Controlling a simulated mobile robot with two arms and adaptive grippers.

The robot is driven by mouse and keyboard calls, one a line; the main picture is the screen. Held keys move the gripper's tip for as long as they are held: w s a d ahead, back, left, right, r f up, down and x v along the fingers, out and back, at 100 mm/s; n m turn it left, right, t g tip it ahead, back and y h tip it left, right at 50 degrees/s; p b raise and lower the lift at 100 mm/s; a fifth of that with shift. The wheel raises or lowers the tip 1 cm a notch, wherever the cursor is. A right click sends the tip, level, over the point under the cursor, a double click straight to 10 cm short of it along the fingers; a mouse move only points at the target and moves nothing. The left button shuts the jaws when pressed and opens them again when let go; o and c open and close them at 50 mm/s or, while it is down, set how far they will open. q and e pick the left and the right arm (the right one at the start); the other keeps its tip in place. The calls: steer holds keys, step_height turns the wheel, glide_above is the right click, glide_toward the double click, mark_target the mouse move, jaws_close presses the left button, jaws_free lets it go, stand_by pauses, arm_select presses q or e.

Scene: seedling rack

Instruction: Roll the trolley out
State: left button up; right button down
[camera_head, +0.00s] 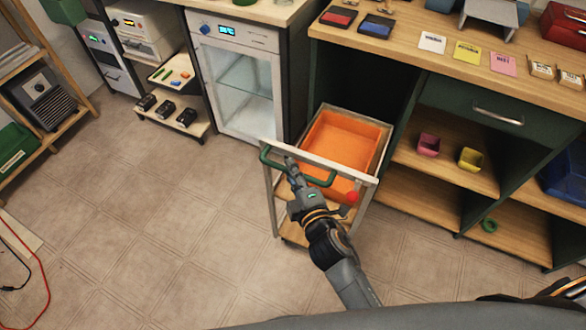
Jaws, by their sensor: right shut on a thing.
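The trolley (269,203) is a narrow frame with an orange bin (342,140) on top and a lower wooden shelf. Its front stands out from the dark opening under the wooden counter, and its back end is close to that opening. A green handle (318,180) runs across its front. My right gripper (291,166) is shut on the green handle. A red knob (352,197) sits at the right of the trolley's front. The fingertips are small and partly merge with the handle. My left gripper is not in view.
The tiled floor (150,230) in front and to the left is clear. A glass-door cabinet (240,85) stands left of the trolley. Green cabinet shelves (450,170) with small pots are on the right. A red cable (40,270) lies at the far left.

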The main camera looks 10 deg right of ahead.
steer(key=c, duration=1.3)
jaws_free()
steer(key=shift+f, duration=0.1)
steer(key=shift+c, duration=0.2)
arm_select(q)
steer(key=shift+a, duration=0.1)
arm_select(e)
steer(key=shift+s, duration=0.1)
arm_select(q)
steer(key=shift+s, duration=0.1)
arm_select(e)
steer(key=v, duration=1.2)
